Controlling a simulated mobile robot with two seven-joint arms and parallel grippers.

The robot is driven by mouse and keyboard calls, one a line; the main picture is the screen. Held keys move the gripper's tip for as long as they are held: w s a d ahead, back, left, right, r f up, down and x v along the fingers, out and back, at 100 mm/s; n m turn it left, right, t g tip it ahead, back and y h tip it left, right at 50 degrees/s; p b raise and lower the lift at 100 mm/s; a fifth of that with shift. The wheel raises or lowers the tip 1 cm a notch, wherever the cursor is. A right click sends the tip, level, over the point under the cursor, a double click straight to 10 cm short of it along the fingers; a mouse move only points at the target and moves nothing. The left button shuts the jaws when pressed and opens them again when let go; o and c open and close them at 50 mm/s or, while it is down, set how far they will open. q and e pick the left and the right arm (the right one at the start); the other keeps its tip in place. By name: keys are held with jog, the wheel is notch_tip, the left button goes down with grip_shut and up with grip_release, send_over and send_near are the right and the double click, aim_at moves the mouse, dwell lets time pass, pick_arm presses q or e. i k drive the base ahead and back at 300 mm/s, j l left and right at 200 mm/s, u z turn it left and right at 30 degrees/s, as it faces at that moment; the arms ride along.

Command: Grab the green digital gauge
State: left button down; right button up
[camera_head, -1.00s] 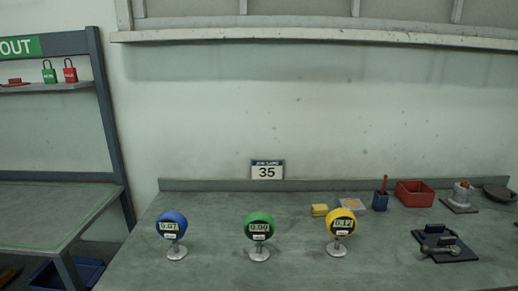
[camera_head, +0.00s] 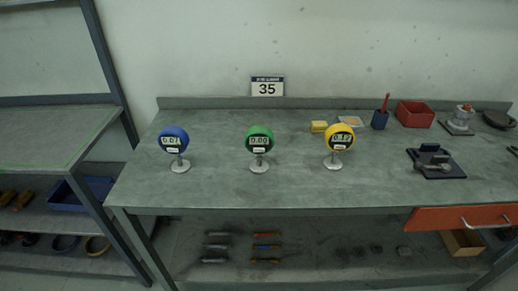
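The green digital gauge (camera_head: 260,139) stands upright on the workbench, on a small round metal base. Its display appears to read 0.00. A blue gauge (camera_head: 173,140) stands to its left and a yellow gauge (camera_head: 340,137) to its right, both on similar bases and well apart from it. Neither of my grippers is in view.
The bench top (camera_head: 225,190) is clear in front of the gauges. At the back right are a yellow block (camera_head: 318,127), a blue cup (camera_head: 379,120) and a red bin (camera_head: 414,113). A dark clamp-like fixture (camera_head: 436,164) lies at right. An orange drawer (camera_head: 455,218) is below the bench edge.

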aim_at(261, 137)
jog(key=i+l, duration=0.15)
jog(key=l, duration=0.2)
jog(key=i+l, duration=0.1)
jog(key=l, duration=0.3)
jog(key=i+l+u, duration=0.1)
jog(key=l, duration=0.25)
jog(key=i+l, duration=0.15)
jog(key=l, duration=0.25)
